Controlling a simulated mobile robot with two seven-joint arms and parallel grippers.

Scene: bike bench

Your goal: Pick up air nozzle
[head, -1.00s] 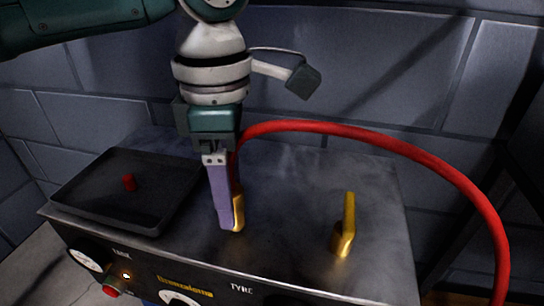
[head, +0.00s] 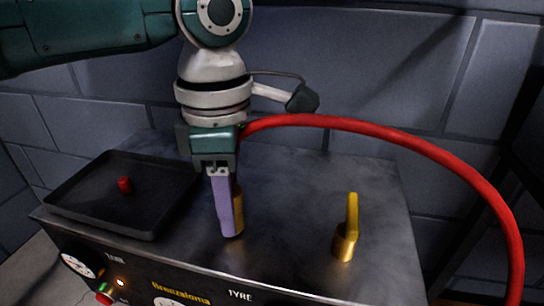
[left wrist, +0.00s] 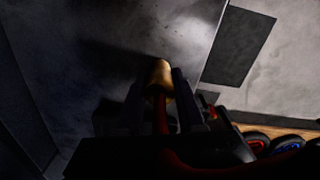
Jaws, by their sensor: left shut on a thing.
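The air nozzle (head: 238,210) is a brass-coloured cylinder on the end of a red hose (head: 400,143). My left gripper (head: 231,228) points down over the bench top and is shut on the nozzle; its pale purple finger hides part of it. In the left wrist view, the brass nozzle (left wrist: 160,75) sits between the dark fingers, with the red hose running back from it. I cannot tell whether the nozzle's lower end touches the metal top. My right gripper is not in view.
A black tray (head: 108,222) with a small red cap (head: 124,185) lies left of the gripper. A brass fitting with an upright lever (head: 351,220) stands to the right. Gauges (head: 78,265) line the front panel. A block wall (head: 350,60) is behind.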

